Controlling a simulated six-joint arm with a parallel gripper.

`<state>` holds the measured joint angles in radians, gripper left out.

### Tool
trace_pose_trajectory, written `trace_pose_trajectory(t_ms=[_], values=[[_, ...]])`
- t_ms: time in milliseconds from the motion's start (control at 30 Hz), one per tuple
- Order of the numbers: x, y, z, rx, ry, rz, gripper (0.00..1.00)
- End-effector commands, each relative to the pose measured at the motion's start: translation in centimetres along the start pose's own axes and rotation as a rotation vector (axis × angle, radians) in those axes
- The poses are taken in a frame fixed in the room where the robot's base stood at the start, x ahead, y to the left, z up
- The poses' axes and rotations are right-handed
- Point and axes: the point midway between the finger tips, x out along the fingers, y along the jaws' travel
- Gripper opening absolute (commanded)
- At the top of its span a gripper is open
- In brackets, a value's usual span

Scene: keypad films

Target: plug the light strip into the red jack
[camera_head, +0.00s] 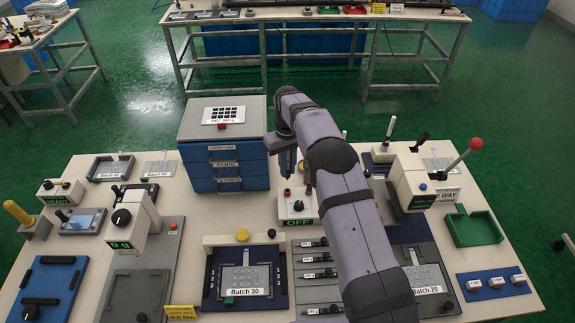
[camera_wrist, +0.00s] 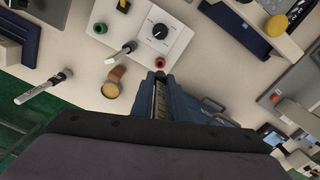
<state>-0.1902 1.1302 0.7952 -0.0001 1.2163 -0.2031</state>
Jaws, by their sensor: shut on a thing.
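My gripper (camera_head: 293,160) points down behind a white control box (camera_head: 308,209), beside the blue drawer unit. In the wrist view my gripper (camera_wrist: 159,85) is shut on a narrow dark strip with pale segments, which looks like the light strip (camera_wrist: 158,100). Its far end is close to a red ring, probably the red jack (camera_wrist: 160,63), at the near edge of the white box; I cannot tell whether they touch. The likely red jack shows in the head view too (camera_head: 287,192). My arm hides part of the box.
The blue drawer unit (camera_head: 226,165) stands left of my gripper; its handles show in the wrist view. The box carries a black dial (camera_wrist: 160,31) and a lever (camera_wrist: 121,52). A brass-coloured cylinder (camera_wrist: 112,86) stands nearby. Instruments and trays crowd the table.

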Motion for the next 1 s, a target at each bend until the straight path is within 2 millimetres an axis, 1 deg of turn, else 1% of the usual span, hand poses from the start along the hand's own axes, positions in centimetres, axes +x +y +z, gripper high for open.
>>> trace_pose_trajectory(t_ms=[33,200,500,667,1000], values=[[0.7,0.0,0.0,0.000,-0.001,0.000,0.00],[2.1,0.0,0.0,0.000,-0.001,0.000,0.00],[3.9,0.0,0.0,0.000,-0.001,0.000,0.00],[4.2,0.0,0.0,0.000,-0.001,0.000,0.00],[4.2,0.0,0.0,0.000,0.000,0.000,0.00]])
